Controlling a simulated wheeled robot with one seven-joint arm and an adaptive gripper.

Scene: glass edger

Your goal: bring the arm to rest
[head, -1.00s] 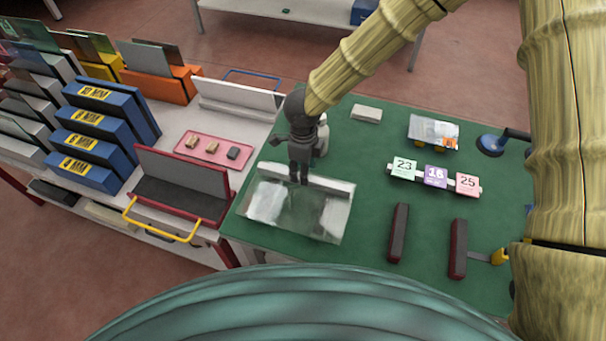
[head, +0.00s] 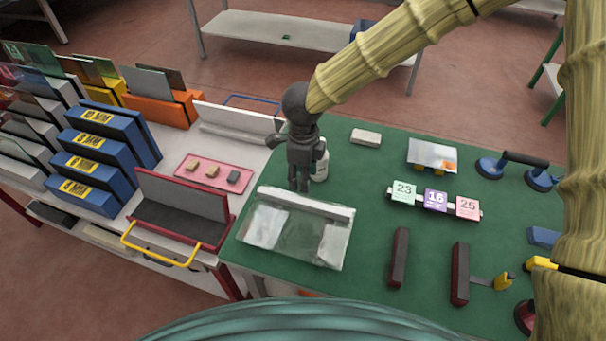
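My gripper (head: 299,186) points down over the green table, at the back edge of a clear glass pane. Its dark fingers look close together, but I cannot tell whether they are open or shut. The glass pane (head: 297,232) lies at the left end of the green table (head: 375,185), with a pale bar (head: 335,208) along its back edge. The fingertips overlap this bar in the picture; whether they touch it cannot be told. My arm reaches in from the upper right in a yellowish sleeve.
A white bottle (head: 320,165) stands right behind my gripper. Number cards (head: 435,200), two dark red-sided bars (head: 398,257) and a suction lifter (head: 512,165) are to the right. A red rack with a yellow handle (head: 160,248), a pink tray (head: 236,178) and blue racks (head: 97,160) are to the left.

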